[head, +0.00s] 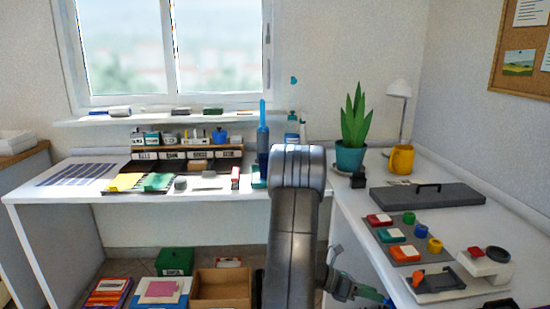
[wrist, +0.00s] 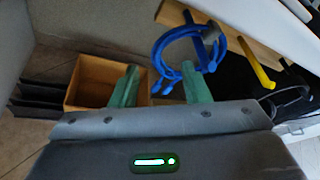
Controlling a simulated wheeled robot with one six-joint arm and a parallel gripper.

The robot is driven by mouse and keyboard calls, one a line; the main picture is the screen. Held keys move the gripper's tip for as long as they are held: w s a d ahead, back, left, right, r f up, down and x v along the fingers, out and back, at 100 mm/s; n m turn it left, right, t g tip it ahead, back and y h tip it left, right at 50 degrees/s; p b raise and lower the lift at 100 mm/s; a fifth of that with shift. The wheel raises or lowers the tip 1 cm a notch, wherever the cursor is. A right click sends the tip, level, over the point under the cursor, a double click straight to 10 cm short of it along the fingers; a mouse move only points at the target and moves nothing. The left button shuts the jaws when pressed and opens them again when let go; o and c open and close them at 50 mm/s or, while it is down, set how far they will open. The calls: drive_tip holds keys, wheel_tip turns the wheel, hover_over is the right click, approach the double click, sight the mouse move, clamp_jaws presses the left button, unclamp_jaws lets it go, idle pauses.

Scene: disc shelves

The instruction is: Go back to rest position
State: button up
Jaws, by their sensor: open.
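My gripper (wrist: 160,70) shows in the wrist view with its two green fingers apart and nothing between them. A looped blue cable (wrist: 160,46) hangs just beyond the fingers, partly behind the right one; I cannot tell whether they touch. In the head view, my arm rises in the middle and my gripper (head: 374,294) shows low, right of the arm, beside the right desk's edge. It is small and partly hidden there.
A cardboard box (wrist: 92,72) lies beyond the left finger. A yellow hook (wrist: 257,65) and dark items are at right. The right desk (head: 350,215) carries a grey case (head: 427,196) and coloured blocks. An open box (head: 221,286) sits under the left desk.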

drive_tip(key=s+a+p, duration=0.1)
drive_tip(key=a+p, duration=0.1)
drive_tip(key=a, duration=0.6)
drive_tip(key=shift+s+a+r+p, duration=0.15)
drive_tip(key=shift+s+r+p, duration=0.1)
drive_tip(key=shift+p, duration=0.1)
idle(0.5)
